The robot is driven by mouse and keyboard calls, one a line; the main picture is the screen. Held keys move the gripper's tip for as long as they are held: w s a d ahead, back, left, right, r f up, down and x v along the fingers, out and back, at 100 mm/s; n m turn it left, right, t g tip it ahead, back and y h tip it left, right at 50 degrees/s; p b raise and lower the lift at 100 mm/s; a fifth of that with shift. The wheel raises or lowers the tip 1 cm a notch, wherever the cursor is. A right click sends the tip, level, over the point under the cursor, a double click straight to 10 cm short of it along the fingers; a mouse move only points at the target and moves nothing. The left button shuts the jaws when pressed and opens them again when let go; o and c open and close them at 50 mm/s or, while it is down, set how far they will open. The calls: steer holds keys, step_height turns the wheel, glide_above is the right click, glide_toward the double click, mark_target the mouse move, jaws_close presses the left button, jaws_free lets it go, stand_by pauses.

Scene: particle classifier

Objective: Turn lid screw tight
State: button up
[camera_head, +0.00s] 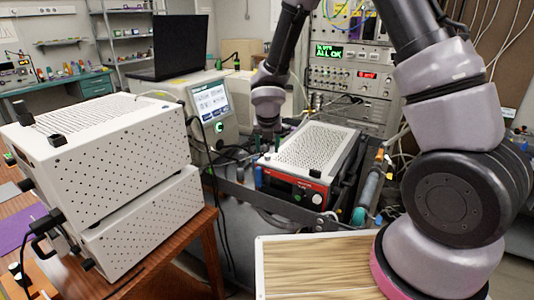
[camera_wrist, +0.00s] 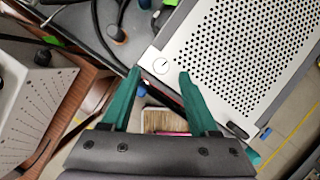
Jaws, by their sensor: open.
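A box with a perforated pale lid (camera_head: 312,148) and a red-edged dark front panel (camera_head: 290,188) stands in the middle of the head view. Its lid (camera_wrist: 245,55) fills the upper right of the wrist view. A round, slotted lid screw (camera_wrist: 161,66) sits at the lid's corner. My gripper (camera_wrist: 158,75) is open, its two green fingers apart with the screw showing between their tips. I cannot tell whether the fingers touch it. In the head view my gripper (camera_head: 268,142) is over the lid's left corner, and the screw cannot be made out.
Two stacked white perforated boxes (camera_head: 100,165) stand on a wooden table at left. A white unit with a screen (camera_head: 210,103) and a laptop (camera_head: 182,45) are behind. Cables and a cylindrical tube (camera_head: 370,187) lie close beside the red-edged box. A wood-topped surface (camera_head: 315,270) is in front.

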mark_target(268, 155)
steer(key=shift+x, duration=1.55)
steer(key=shift+c, duration=0.3)
jaws_close()
